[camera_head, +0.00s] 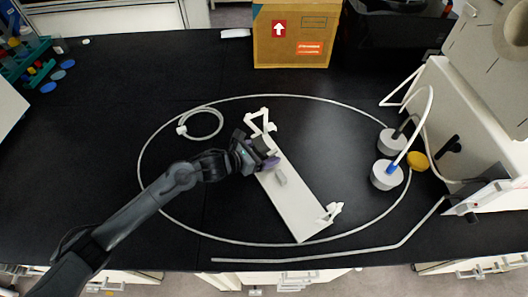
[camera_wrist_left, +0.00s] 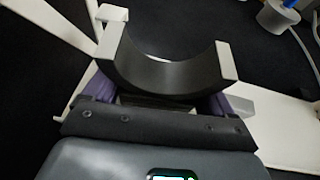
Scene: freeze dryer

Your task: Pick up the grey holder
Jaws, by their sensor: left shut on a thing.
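The grey holder (camera_wrist_left: 165,72) shows in the left wrist view as a U-shaped cradle with a dark curved inside and light grey end faces. My left gripper (camera_wrist_left: 155,100) has its purple fingers on either side of the holder's lower part and is shut on it. In the head view my left gripper (camera_head: 266,163) is at the upper part of a long pale board (camera_head: 294,205) and mostly hides the holder. I cannot tell whether the holder is clear of the board. My right gripper is not in view.
White brackets (camera_head: 262,124) stand at the board's upper end, and another bracket (camera_head: 331,212) at its lower end. A thin hose loops around on the black bench. Grey-white flask caps (camera_head: 386,175) and a machine are on the right. A cardboard box (camera_head: 292,35) stands at the back.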

